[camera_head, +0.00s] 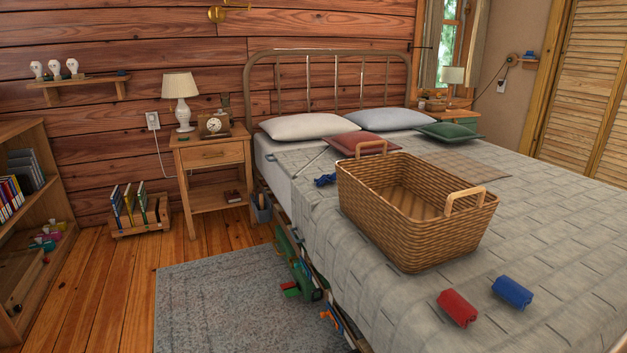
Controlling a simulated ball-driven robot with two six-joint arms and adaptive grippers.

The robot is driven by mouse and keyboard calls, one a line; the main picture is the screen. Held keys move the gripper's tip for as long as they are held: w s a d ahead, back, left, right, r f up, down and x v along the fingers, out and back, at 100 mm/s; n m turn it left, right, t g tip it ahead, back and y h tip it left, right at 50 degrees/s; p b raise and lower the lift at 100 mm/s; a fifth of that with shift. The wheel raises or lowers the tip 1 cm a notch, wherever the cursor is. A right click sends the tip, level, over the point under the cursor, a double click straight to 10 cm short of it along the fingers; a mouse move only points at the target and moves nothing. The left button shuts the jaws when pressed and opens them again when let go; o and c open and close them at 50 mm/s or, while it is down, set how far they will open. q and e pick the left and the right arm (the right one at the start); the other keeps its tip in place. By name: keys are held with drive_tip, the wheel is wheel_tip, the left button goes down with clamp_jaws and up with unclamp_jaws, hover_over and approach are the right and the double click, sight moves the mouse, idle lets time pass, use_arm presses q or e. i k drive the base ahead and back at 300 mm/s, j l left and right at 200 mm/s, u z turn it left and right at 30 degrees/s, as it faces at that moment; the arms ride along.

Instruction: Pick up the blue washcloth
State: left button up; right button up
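A blue rolled cloth (512,292), which looks like the blue washcloth, lies on the bed (560,235) near its front edge. A red rolled cloth (457,307) lies just to its left, with a small gap between them. Both are in front of a wicker basket (420,235) and apart from it. Neither of my grippers shows in the head view.
The open basket with two raised handles stands on the bed and looks empty. Pillows (310,126) and cushions lie at the headboard. A nightstand (212,153) with a lamp and clock stands left. A rug (235,300) covers the floor beside the bed. Clear blanket lies right of the cloths.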

sight(324, 178)
drive_tip(key=i+j+z, duration=0.1)
drive_tip(key=j, duration=0.25)
drive_tip(key=i+j, duration=0.25)
drive_tip(key=i+j+z, duration=0.15)
drive_tip(key=j, duration=0.25)
drive_tip(key=i+j+z, duration=0.1)
drive_tip(key=j, duration=0.3)
drive_tip(key=i, duration=0.1)
